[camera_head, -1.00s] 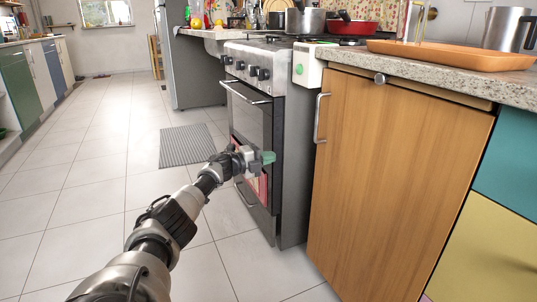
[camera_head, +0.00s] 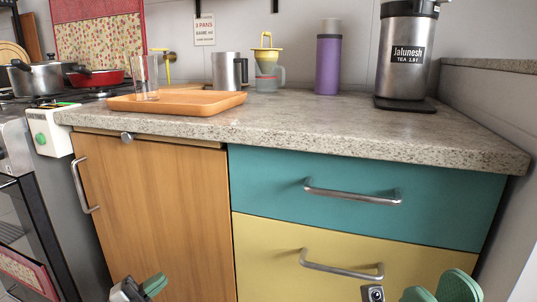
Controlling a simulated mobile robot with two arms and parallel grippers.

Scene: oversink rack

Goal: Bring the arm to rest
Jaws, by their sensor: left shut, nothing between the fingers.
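My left gripper (camera_head: 152,286) is at the bottom edge, left of centre, in front of the wooden cabinet door (camera_head: 160,210). Its green fingers are close together and hold nothing. My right gripper (camera_head: 438,290) is at the bottom right, in front of the yellow drawer (camera_head: 290,240). Its two green fingertips show side by side, cut off by the frame edge. I cannot tell whether they are apart, and I see nothing held in them.
A granite counter (camera_head: 300,125) carries an orange tray (camera_head: 190,108) with a glass (camera_head: 147,80), a metal mug (camera_head: 228,72), a purple bottle (camera_head: 328,60) and a tea dispenser (camera_head: 402,60). A teal drawer (camera_head: 270,185) lies below it. The stove (camera_head: 25,150) stands at the left.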

